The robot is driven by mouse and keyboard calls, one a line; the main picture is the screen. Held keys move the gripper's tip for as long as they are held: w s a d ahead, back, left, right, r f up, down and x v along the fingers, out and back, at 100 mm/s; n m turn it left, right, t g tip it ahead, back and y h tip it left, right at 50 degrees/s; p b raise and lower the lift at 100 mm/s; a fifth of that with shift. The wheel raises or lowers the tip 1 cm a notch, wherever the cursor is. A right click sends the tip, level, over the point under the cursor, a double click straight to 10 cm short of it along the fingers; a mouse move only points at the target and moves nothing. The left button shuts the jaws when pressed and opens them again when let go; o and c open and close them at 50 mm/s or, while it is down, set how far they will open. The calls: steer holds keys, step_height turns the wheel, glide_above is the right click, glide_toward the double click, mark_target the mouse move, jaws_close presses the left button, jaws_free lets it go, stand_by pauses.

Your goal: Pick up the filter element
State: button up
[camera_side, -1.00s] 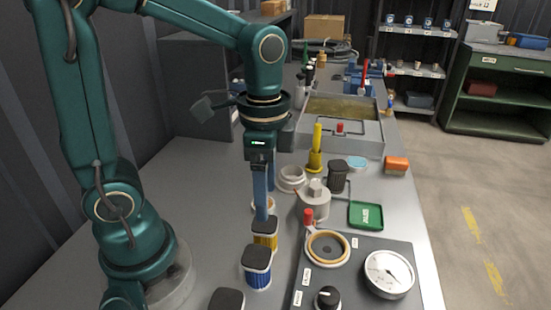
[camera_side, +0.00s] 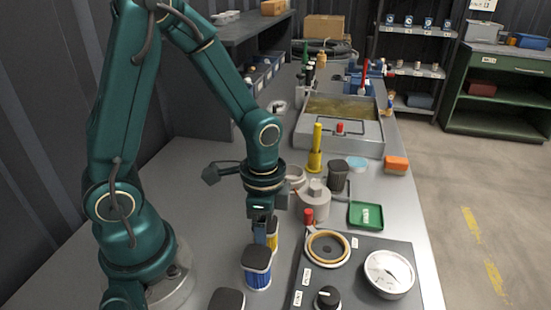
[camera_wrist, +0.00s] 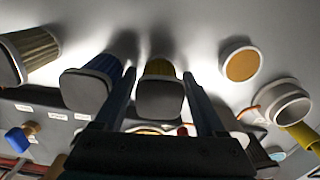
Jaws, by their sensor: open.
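A filter element with yellow pleats and a dark cap (camera_wrist: 160,98) stands between the two fingers of my gripper (camera_wrist: 159,76) in the wrist view. The fingers are open, one on each side of it; a narrow gap shows on the right. In the side view the yellow filter element (camera_side: 273,240) is partly hidden by my gripper (camera_side: 265,236), which reaches down over it. A blue filter element with a dark cap (camera_side: 257,268) stands in front; it also shows left of my gripper in the wrist view (camera_wrist: 92,84).
A third dark-capped element (camera_side: 228,300) stands at the front edge; its pale pleats show in the wrist view (camera_wrist: 37,48). A grey panel with a gauge (camera_side: 388,273) lies to the right. A metal housing (camera_side: 313,203), dark cup (camera_side: 338,177) and green tray (camera_side: 366,215) stand behind it.

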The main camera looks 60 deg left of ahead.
steer(key=shift+f, duration=0.2)
jaws_close()
steer(key=shift+r, duration=0.15)
